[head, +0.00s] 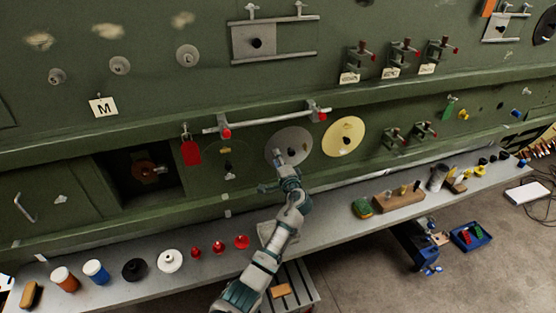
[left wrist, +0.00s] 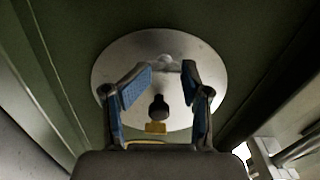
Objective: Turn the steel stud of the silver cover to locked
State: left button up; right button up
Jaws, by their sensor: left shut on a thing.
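The silver cover (head: 296,138) is a round plate on the green fuselage wall, left of a yellow round cover. It fills the middle of the left wrist view (left wrist: 205,118). My left gripper (head: 279,157) is at the cover's lower left part. In the left wrist view its blue-padded fingers (left wrist: 167,68) close in on the small steel stud (left wrist: 165,61) near the disc's upper part, and the gripper is shut on it. The stud's lock marks cannot be read. A dark knob (left wrist: 158,107) and a yellow tag (left wrist: 155,128) show between the fingers. My right gripper is not in view.
The yellow cover (head: 343,137) is close at the right. A grey shelf (head: 335,205) runs below with jars, knobs and a brush. An open bay (head: 122,185) is at the left.

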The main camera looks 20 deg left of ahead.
pick_arm(q)
jog(key=shift+r, duration=0.2)
jog(key=o, duration=0.7)
jog(key=v, duration=1.1)
jog(key=shift+d+f, duration=0.3)
jog(key=shift+f, duration=0.1)
